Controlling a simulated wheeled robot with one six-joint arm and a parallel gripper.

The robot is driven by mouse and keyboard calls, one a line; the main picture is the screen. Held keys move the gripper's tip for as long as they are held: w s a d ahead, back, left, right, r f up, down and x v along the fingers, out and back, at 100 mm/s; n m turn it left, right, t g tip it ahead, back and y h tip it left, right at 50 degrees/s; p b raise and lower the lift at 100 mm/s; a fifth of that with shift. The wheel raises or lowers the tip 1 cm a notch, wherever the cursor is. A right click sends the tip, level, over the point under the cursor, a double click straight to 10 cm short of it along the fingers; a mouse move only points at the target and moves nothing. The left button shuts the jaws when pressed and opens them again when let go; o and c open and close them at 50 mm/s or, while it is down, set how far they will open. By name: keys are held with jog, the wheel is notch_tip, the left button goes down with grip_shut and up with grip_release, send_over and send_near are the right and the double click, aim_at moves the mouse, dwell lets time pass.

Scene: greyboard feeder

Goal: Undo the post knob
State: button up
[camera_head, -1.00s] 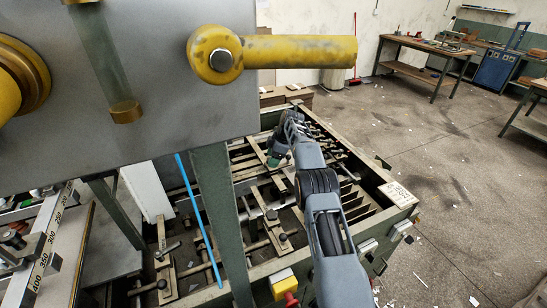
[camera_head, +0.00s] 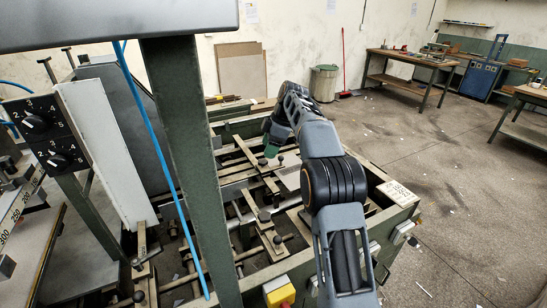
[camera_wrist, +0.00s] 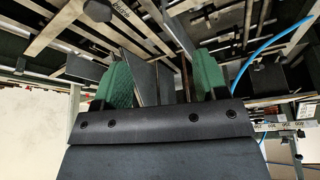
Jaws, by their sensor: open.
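Several dark round knobs sit on the bars and posts inside the feeder bed; one knob (camera_head: 264,216) is near its middle. I cannot tell which is the post knob. In the wrist view a dark round knob (camera_wrist: 97,10) shows at the top left, beside a pale bar. My gripper (camera_wrist: 162,82) has two green pads set apart, with nothing clearly held between them; grey plates and bars show behind. In the head view my gripper (camera_head: 270,143) is over the far part of the bed, partly hidden by my wrist.
The feeder's green frame (camera_head: 400,215) surrounds the bed. A green upright post (camera_head: 190,170) and a blue hose (camera_head: 160,160) stand left of my arm. A panel with dials (camera_head: 45,130) is at the far left. Open floor (camera_head: 450,200) lies to the right.

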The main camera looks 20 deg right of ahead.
jog(key=s+r+b, duration=0.2)
jog(key=s, duration=0.3)
jog(key=shift+s+r, duration=0.25)
jog(key=shift+s, duration=0.05)
